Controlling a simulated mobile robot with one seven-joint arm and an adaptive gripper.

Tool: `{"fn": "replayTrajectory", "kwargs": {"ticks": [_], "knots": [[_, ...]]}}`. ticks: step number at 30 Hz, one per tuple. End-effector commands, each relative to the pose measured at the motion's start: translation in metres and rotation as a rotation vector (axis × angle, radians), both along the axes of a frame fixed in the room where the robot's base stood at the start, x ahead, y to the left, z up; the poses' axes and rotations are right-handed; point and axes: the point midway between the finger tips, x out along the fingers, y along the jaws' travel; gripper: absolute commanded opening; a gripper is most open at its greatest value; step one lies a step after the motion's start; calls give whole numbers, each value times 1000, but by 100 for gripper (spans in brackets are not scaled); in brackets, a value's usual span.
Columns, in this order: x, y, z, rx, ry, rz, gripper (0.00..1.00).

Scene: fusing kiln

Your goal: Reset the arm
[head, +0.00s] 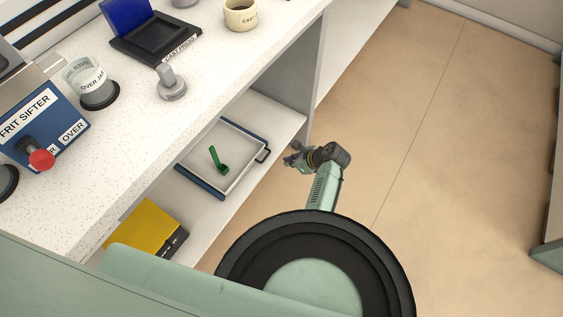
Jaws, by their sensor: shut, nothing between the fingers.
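My gripper (293,158) is at the end of my green arm, over the tan floor just right of the lower shelf. It is small in the head view, and its fingers are together with nothing held. It is close to the right handle of a tray (180,162) on the shelf, apart from it as far as I can tell. The tray is blue-edged with a pale inside, and a green scoop-like tool (219,163) lies in it.
The speckled counter (140,135) above holds a blue frit sifter (45,120), a jar (95,84), a grey knobbed weight (171,84), a black press (155,38) and a cream cup (240,14). A yellow box (148,228) sits on the lower shelf. The floor (440,130) to the right is clear.

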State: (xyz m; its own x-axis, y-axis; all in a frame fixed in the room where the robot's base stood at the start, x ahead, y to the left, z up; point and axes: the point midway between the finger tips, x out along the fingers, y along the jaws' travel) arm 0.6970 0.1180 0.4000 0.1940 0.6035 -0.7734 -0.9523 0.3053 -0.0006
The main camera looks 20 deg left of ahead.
Motion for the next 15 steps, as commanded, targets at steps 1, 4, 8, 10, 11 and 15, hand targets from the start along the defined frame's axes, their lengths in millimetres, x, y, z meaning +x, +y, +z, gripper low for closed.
{"fn": "replayTrajectory", "kwargs": {"ticks": [1, 4, 8, 10, 11, 15], "knots": [[-2, -6, 6, -1, -2, -3, 0], [-4, -13, 15, 0, 1, -1, 0], [-6, -18, 22, 0, 1, -1, 0], [-6, -19, 23, 0, 1, 0, 0], [-6, -19, 23, 0, 1, 0, 0], [-6, -19, 23, 0, 1, 0, 0]]}}
